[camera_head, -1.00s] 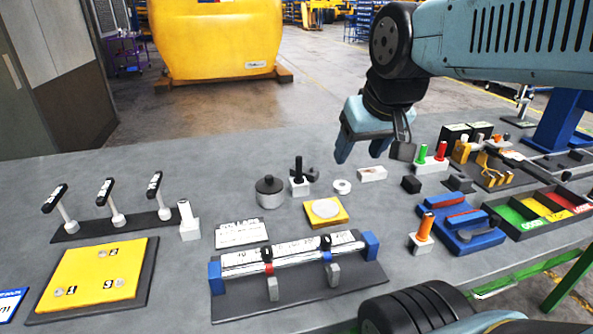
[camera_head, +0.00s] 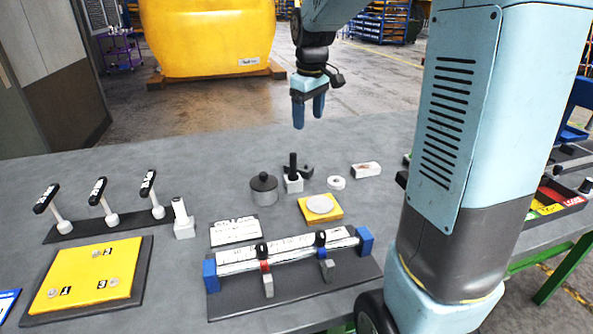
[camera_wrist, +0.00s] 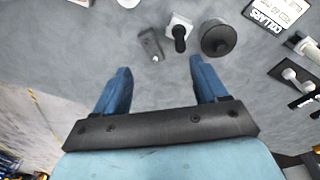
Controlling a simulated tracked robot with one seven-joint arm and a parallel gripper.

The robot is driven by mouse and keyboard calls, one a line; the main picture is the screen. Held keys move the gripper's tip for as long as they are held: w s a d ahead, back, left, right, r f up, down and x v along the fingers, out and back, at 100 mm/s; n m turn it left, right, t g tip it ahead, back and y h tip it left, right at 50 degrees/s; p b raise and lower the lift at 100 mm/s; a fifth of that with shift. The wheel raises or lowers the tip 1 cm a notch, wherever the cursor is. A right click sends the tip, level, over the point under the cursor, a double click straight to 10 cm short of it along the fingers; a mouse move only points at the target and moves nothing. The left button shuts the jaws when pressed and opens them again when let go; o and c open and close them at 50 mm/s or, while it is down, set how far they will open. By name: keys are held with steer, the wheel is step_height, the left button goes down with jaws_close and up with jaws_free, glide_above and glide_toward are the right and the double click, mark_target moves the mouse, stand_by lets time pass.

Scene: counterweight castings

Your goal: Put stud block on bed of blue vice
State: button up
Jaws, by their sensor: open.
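A white stud block with an upright black stud (camera_head: 293,183) stands on the bench behind the roller stand. It also shows in the wrist view (camera_wrist: 180,28). Another white block with a pale stud (camera_head: 183,222) stands farther left, beside the lever row. Which of them the task means, I cannot tell. My gripper (camera_head: 309,118) is open and empty, fingers down, high above the far part of the bench. In the wrist view its blue fingers (camera_wrist: 160,68) are apart with bare bench between them. The blue vice is hidden behind my arm in the head view.
A grey lidded pot (camera_head: 264,190), a dark slotted piece (camera_wrist: 151,44), a white ring (camera_head: 336,183) and a white block (camera_head: 367,170) stand around the black-stud block. A yellow plate with a disc (camera_head: 320,207) and the roller stand (camera_head: 290,252) lie nearer. Bench at back left is clear.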

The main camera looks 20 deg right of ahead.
mark_target(299, 166)
steer(key=w+f+n+g, duration=0.2)
steer(key=w+f, duration=0.5)
steer(key=w, duration=0.2)
step_height(299, 166, down, 14)
steer(key=shift+w+d, duration=0.1)
stand_by(0.3)
steer(key=shift+r, duration=0.1)
jaws_close()
stand_by(0.5)
